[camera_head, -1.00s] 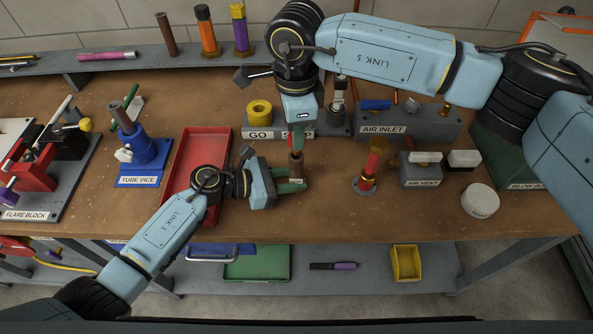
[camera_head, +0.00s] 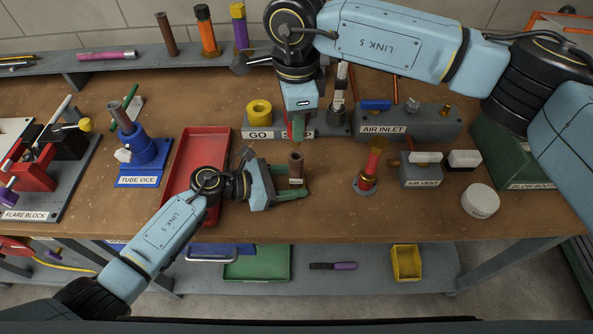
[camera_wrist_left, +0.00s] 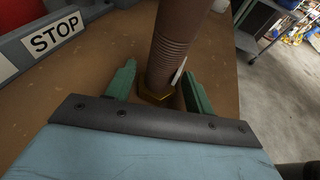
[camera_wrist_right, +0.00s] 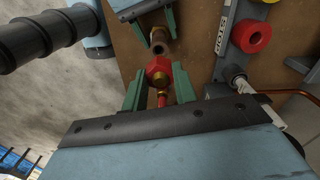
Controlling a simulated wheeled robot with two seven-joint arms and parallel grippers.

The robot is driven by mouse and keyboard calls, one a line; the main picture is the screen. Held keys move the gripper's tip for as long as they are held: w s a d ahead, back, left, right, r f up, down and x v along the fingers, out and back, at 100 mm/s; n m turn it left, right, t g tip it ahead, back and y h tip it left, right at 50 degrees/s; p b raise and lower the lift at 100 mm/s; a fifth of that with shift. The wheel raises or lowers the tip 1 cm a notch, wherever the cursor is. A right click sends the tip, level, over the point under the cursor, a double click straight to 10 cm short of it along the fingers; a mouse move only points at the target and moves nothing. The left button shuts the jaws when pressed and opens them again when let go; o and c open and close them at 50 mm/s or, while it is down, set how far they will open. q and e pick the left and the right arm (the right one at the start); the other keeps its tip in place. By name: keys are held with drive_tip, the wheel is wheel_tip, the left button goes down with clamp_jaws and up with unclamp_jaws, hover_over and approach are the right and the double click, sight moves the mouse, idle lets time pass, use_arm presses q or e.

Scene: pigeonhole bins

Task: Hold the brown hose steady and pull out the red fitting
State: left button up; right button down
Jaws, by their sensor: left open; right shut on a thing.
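The brown hose (camera_head: 296,165) stands upright on the bench, with a brass hex collar at its base in the left wrist view (camera_wrist_left: 158,70). My left gripper (camera_head: 287,182) is open, its fingers on either side of the hose near its base. My right gripper (camera_head: 298,128) is above the hose. It is shut on the red fitting (camera_wrist_right: 158,70), which has a red hex body and a narrower stem between the green fingers. In the right wrist view the fitting is clear of the hose's open top (camera_wrist_right: 159,46). In the head view the fitting is mostly hidden.
A red tray (camera_head: 187,150) lies left of the hose, beneath my left arm. A GO/STOP block with a yellow ring (camera_head: 259,111) stands behind. A red and amber piece (camera_head: 368,175), the AIR VENT block (camera_head: 421,174) and a white round tub (camera_head: 480,200) stand to the right.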

use_arm(q)
drive_tip(key=shift+r, duration=0.1)
drive_tip(key=v, duration=1.2)
use_arm(e)
drive_tip(key=shift+r, duration=0.1)
